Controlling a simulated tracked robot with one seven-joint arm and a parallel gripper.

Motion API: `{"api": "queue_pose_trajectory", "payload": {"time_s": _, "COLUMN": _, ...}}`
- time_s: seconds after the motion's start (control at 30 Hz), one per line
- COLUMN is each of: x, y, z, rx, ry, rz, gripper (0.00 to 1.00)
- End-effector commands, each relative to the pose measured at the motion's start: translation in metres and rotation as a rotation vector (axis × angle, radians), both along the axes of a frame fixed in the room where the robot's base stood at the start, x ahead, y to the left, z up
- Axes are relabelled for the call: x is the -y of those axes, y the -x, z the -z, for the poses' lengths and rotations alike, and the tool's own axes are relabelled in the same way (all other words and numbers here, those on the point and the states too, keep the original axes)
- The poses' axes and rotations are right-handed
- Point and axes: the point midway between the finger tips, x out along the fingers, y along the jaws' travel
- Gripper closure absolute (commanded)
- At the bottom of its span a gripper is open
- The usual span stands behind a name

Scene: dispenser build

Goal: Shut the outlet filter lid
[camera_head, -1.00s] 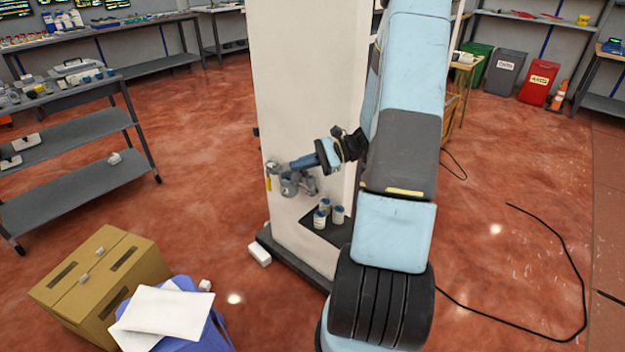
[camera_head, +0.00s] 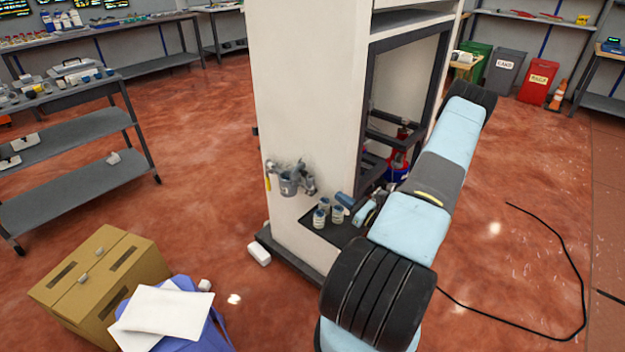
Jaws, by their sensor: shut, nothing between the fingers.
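The grey outlet filter (camera_head: 289,183) is a small cup-shaped fitting on the side face of the tall white dispenser cabinet (camera_head: 310,110). Smaller grey parts stick out on both sides of it, and a yellow piece hangs at its left. The lid is too small to make out, so I cannot tell if it is open or shut. My gripper (camera_head: 345,200) is to the right of the filter and a little lower, apart from it. Its blue fingers are shut and empty, and show just above the small jars. My arm hides part of the gripper.
Several small jars (camera_head: 321,217) stand on a dark ledge (camera_head: 340,232) at the cabinet's foot, close to my gripper. The cabinet has an open dark-framed bay (camera_head: 405,85) on its right. A cardboard box (camera_head: 100,285) and blue bin (camera_head: 200,340) stand front left.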

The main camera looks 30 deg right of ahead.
Motion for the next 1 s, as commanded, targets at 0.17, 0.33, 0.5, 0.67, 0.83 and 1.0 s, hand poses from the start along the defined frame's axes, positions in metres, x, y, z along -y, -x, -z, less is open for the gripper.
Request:
{"api": "queue_pose_trajectory", "payload": {"time_s": 0.17, "x": 0.000, "y": -0.006, "z": 0.002, "rx": -0.001, "ry": -0.009, "rz": 0.017, "gripper": 1.00}}
{"api": "queue_pose_trajectory", "payload": {"time_s": 0.33, "x": -0.009, "y": -0.027, "z": -0.002, "rx": -0.002, "ry": -0.008, "rz": 0.014, "gripper": 1.00}}
{"api": "queue_pose_trajectory", "payload": {"time_s": 0.5, "x": -0.019, "y": -0.055, "z": -0.009, "rx": 0.000, "ry": -0.006, "rz": 0.014, "gripper": 1.00}}
{"api": "queue_pose_trajectory", "payload": {"time_s": 0.67, "x": -0.029, "y": -0.080, "z": -0.014, "rx": 0.000, "ry": -0.007, "rz": 0.012, "gripper": 1.00}}
{"api": "queue_pose_trajectory", "payload": {"time_s": 0.83, "x": -0.038, "y": -0.105, "z": -0.019, "rx": 0.000, "ry": -0.007, "rz": 0.013, "gripper": 1.00}}
{"api": "queue_pose_trajectory", "payload": {"time_s": 1.0, "x": -0.043, "y": -0.120, "z": -0.023, "rx": -0.002, "ry": -0.007, "rz": 0.015, "gripper": 1.00}}
